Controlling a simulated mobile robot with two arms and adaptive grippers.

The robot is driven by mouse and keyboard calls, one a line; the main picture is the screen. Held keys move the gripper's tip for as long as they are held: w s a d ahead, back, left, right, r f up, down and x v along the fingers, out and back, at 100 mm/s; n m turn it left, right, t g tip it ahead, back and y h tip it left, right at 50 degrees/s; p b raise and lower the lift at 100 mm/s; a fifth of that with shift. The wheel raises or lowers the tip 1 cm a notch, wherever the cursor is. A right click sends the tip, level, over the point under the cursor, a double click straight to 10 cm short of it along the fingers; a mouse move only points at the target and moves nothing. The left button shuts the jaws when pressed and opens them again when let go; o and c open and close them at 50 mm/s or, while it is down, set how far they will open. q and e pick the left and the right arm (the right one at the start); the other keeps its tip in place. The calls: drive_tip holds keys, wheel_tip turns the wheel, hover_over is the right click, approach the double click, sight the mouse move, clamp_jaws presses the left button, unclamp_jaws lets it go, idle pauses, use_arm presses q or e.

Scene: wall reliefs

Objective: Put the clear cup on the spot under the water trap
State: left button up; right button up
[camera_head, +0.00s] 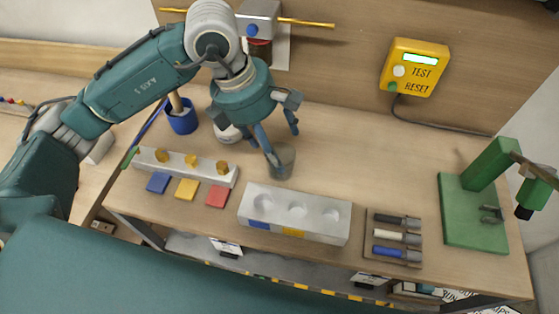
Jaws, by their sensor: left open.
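A clear, greyish cup (284,162) stands upright on the workbench (350,150), behind the grey block. My left gripper (283,144) is open just above and beside it, fingers pointing down. One fingertip is at the cup's left rim; I cannot tell whether it touches. The other finger is behind the cup and apart from it. The water trap (259,48) is on the back panel, with a grey head and a dark reddish bowl, partly covered by my arm. I cannot make out a marked spot below it; my gripper covers part of that area. My right gripper is not in view.
A blue cup (182,118) and a white container (228,132) stand left of my gripper. A grey block with round hollows (295,226) stands in front of the cup. A green stand (472,225) is at the right.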

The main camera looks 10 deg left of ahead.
sight(281, 156)
use_arm(q)
drive_tip(key=p+x, duration=0.2)
drive_tip(key=x, duration=0.2)
drive_tip(key=shift+s+f, duration=0.15)
drive_tip(key=shift+f, duration=0.1)
drive_tip(key=shift+d+f, duration=0.1)
drive_tip(key=shift+f, duration=0.2)
drive_tip(key=shift+c, duration=1)
drive_tip(key=c, duration=1.1)
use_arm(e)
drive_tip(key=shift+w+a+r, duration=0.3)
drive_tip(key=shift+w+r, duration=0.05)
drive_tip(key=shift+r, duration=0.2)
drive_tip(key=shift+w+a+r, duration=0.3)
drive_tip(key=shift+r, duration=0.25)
